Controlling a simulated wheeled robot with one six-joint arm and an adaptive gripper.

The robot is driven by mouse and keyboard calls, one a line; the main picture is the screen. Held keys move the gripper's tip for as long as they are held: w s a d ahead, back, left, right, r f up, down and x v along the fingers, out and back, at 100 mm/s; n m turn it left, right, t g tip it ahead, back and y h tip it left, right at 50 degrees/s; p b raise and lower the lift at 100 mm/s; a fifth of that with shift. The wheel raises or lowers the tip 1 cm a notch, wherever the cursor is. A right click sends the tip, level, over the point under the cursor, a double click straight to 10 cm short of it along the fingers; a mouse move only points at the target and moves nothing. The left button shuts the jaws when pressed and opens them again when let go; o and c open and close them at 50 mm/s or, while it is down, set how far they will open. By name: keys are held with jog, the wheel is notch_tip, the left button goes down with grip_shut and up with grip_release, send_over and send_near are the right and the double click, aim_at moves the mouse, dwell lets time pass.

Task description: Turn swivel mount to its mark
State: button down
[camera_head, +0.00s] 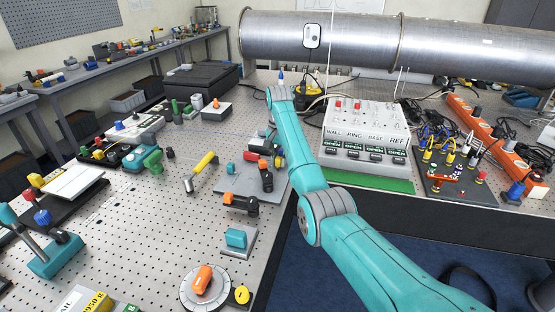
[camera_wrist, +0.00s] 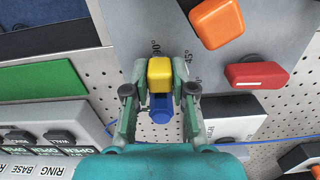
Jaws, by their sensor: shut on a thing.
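In the wrist view, a piece with a yellow block (camera_wrist: 159,73) on top and a blue round part (camera_wrist: 161,109) stands on a grey plate (camera_wrist: 272,55). It appears to be the swivel mount. Printed angle marks "90°" and "45°" show beside it; the 90° mark is just above its yellow end. My gripper (camera_wrist: 160,78) is shut on the yellow block, one finger on each side. The pointer and target mark cannot be made out. In the head view, the grey plate (camera_head: 230,182) lies left of my arm, which hides most of the gripper.
An orange block (camera_wrist: 217,20) and a red block (camera_wrist: 259,75) stand right of the gripper in the wrist view. The white switch box (camera_head: 366,125) is right of my arm. A yellow-handled piece (camera_head: 203,166) and an orange-knobbed dial (camera_head: 203,281) stand on the perforated table.

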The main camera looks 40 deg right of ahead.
jog(key=shift+s+n, duration=0.15)
jog(key=shift+n, duration=0.35)
dwell(0.3)
jog(key=c, duration=1)
grip_release()
jog(key=shift+o, duration=0.2)
